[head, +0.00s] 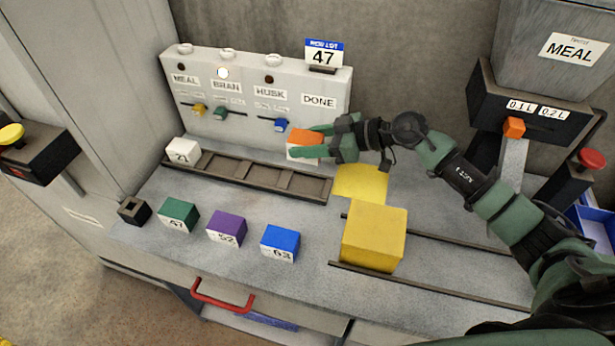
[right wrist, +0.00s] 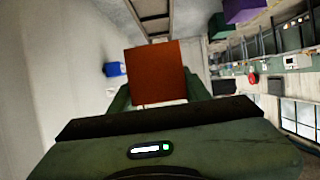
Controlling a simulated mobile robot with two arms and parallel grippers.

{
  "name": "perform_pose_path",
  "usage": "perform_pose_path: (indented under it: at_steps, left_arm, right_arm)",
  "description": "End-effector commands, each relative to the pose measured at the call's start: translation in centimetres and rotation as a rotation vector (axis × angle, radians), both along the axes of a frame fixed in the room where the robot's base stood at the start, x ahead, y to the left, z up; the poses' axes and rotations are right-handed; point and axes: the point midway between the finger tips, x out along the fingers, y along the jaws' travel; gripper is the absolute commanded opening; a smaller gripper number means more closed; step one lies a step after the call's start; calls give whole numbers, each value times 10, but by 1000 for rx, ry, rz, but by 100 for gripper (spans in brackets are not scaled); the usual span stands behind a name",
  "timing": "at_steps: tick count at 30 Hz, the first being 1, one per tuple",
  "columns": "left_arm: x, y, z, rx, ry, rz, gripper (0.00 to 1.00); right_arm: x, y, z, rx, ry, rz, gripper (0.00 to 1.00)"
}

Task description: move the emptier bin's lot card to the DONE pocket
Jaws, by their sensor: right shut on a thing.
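My right gripper (head: 322,144) is shut on an orange block (head: 304,136) with a white lower face, and holds it in front of the grey panel's right part. The orange block fills the space between the fingers in the right wrist view (right wrist: 157,73). The DONE label (head: 319,101) is on the panel just above it; any opening below the label is hidden by the block and gripper. Labels MEAL (head: 185,79), BRAN (head: 226,86) and HUSK (head: 269,92) run to the left. My left gripper is not in view.
Green (head: 177,215), purple (head: 227,228) and blue (head: 280,243) numbered blocks stand along the counter front. A white block (head: 183,151) sits at the left end of the dark rack (head: 247,178). A large yellow box (head: 374,237) stands between rails. A MEAL hopper (head: 552,55) is at right.

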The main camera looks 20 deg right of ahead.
Motion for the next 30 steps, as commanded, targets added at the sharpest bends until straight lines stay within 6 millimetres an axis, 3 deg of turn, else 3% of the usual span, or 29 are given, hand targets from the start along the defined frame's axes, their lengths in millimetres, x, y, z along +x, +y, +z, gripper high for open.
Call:
perform_pose_path:
  at_steps: [1,6,14,19,30]
  left_arm:
    - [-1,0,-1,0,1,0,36]
    - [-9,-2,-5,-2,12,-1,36]
    - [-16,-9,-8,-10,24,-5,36]
    - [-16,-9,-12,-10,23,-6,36]
    - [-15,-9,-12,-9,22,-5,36]
  right_arm:
    - [0,1,-16,5,6,-2,3]
    - [0,0,-53,5,2,-2,3]
    - [0,0,-78,2,-2,0,3]
    - [0,0,-106,3,1,-1,3]
    - [0,0,-114,1,-2,-1,3]
